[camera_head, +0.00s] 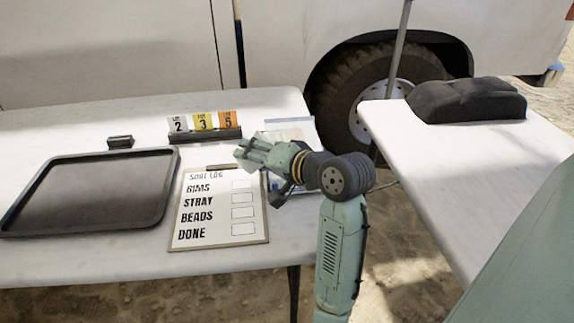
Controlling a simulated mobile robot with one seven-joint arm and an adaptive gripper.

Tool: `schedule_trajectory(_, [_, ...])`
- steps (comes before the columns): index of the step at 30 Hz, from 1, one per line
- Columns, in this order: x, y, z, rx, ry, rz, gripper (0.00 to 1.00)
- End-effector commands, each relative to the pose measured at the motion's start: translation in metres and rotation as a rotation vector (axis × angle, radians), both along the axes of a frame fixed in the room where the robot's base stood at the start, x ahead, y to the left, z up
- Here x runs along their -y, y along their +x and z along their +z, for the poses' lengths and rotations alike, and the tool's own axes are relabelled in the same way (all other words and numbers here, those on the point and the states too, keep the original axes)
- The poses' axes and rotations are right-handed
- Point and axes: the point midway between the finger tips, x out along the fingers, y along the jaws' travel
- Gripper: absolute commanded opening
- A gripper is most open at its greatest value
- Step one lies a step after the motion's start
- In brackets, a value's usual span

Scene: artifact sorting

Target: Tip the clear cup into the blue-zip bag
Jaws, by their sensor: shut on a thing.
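My gripper (246,152) reaches in from the right and points left above the table, over the top of the sort log board. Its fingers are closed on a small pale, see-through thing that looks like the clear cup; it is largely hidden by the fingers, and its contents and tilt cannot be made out. A flat clear bag with bluish edges, which looks like the blue-zip bag (291,126), lies on the table behind my gripper. My wrist covers its lower part, and I cannot tell whether it is open.
The sort log board (217,236) lies in front of my gripper. A dark tray (88,190) is at left, apparently empty. Numbered cards (203,121) stand in a dark holder behind. A small dark block (120,142) sits near the tray. A second table (470,160) holds a dark bundle (467,100).

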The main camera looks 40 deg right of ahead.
Motion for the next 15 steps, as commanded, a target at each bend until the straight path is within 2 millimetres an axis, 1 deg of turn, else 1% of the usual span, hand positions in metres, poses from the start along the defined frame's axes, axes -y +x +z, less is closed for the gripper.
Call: schedule_trajectory(15, [0.0009,-0.0003,0.0042,0.016,0.068,0.000,0.33])
